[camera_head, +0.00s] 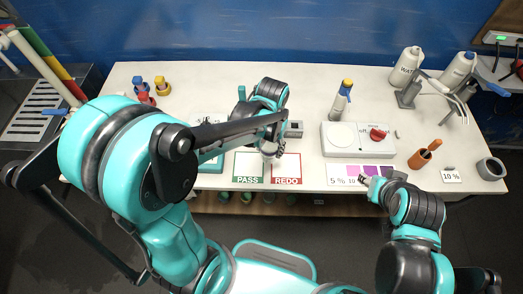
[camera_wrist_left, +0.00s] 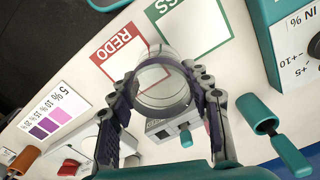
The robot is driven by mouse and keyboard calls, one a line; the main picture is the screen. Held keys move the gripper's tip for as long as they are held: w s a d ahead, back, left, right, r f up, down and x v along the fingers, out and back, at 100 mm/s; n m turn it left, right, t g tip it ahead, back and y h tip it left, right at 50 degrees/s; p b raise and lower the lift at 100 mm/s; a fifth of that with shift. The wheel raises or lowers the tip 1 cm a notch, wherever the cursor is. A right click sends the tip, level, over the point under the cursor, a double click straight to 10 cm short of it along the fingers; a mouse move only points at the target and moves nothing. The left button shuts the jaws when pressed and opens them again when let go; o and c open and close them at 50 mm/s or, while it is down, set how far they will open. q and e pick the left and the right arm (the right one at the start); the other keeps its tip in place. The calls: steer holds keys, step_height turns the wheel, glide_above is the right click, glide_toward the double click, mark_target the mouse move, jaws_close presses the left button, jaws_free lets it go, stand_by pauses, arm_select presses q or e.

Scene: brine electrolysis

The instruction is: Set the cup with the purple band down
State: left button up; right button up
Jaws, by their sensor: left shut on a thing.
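My left gripper (camera_head: 270,150) reaches in over the white table, at the PASS and REDO card (camera_head: 252,180). In the left wrist view its two fingers (camera_wrist_left: 165,98) are shut on the sides of a clear cup (camera_wrist_left: 165,82). The cup shows round and open, over the part between the red REDO frame and the green PASS frame.
A white stirrer-like device (camera_head: 357,143) with a red knob stands right of the card. A small grey device (camera_wrist_left: 175,127) is close to the cup.

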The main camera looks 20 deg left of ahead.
arm_select(q)
steer(key=a+f, duration=0.1)
steer(key=w+a, duration=0.1)
steer(key=w+a+f, duration=0.1)
steer(key=shift+a+f+b, duration=0.35)
steer(key=shift+a+b, duration=0.05)
steer(key=shift+f+b, duration=0.75)
steer(key=shift+f, duration=1.2)
steer(key=shift+f, duration=0.15)
steer(key=o, duration=1.3)
